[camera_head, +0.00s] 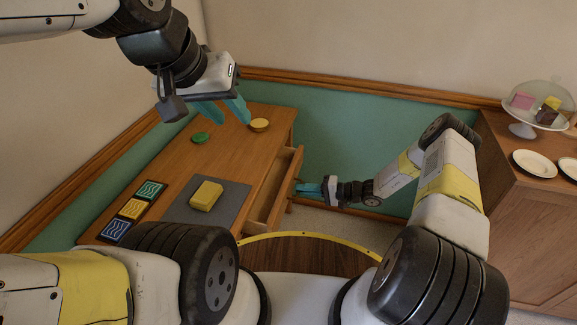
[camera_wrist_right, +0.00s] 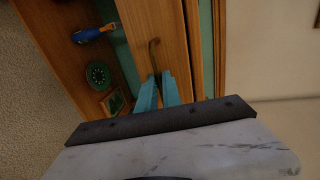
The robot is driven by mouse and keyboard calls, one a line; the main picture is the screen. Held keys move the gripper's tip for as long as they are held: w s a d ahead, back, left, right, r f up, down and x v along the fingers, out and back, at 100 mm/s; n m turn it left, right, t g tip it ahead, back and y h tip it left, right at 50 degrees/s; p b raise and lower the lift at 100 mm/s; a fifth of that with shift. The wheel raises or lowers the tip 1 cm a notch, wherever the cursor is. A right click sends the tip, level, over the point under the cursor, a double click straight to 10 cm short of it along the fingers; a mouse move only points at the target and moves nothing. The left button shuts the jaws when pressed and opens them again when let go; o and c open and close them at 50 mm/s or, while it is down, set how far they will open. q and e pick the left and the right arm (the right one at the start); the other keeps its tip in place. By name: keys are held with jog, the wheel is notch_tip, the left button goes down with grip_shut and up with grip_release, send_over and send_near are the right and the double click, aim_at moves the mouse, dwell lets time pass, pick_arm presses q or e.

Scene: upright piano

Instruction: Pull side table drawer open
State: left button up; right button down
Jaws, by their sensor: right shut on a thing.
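The wooden side table (camera_head: 165,165) stands at the left in the head view, and its drawer (camera_head: 285,178) sticks out partway on its right side. In the right wrist view, the drawer front (camera_wrist_right: 158,18) carries a thin curved metal handle (camera_wrist_right: 153,52). My right gripper (camera_head: 308,188) is at the outer face of the drawer front. In the wrist view its teal fingers (camera_wrist_right: 159,85) are closed around the handle's lower end. My left gripper (camera_head: 224,108) hangs above the table's far end, with its teal fingers apart and nothing between them.
A yellow block (camera_head: 206,195) on a grey mat, a green piece (camera_head: 200,137), a yellow disc (camera_head: 260,124) and three patterned tiles (camera_head: 132,208) lie on the tabletop. A cabinet (camera_head: 525,220) with plates and a domed cake stand (camera_head: 538,110) is at the right.

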jog(key=f+v, duration=0.1)
jog(key=v, duration=0.8)
jog(key=shift+d+f, duration=0.2)
jog(key=shift+f, duration=0.25)
jog(key=c, duration=1.5)
grip_release()
jog(key=shift+c, duration=0.2)
jog(key=v, duration=0.8)
